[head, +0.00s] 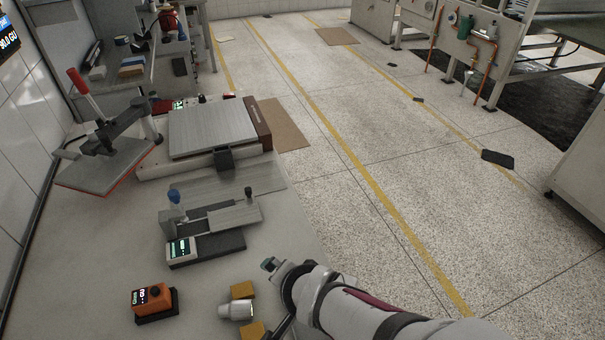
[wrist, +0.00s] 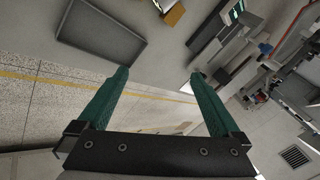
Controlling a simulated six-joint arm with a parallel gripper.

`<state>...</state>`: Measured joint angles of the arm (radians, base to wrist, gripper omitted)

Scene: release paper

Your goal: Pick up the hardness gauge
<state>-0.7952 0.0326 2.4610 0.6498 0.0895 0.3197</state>
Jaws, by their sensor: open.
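I cannot tell for certain which device is the hardness gauge. An orange device (head: 152,297) with a lit display and a dark knob stands on a dark base at the front left of the bench. My gripper (head: 270,264) is right of these, near the bench's right edge in the head view. In the wrist view my gripper (wrist: 160,75) has its green fingers wide apart, with nothing between them. One yellow block shows at the top (wrist: 175,14).
A tester with a green display (head: 205,248) stands behind the orange device. A flat-plate machine (head: 213,130) and a red-handled press (head: 105,150) are farther back. A dark grey tray (wrist: 60,40) lies upper left in the wrist view. Open floor (head: 380,160) lies right.

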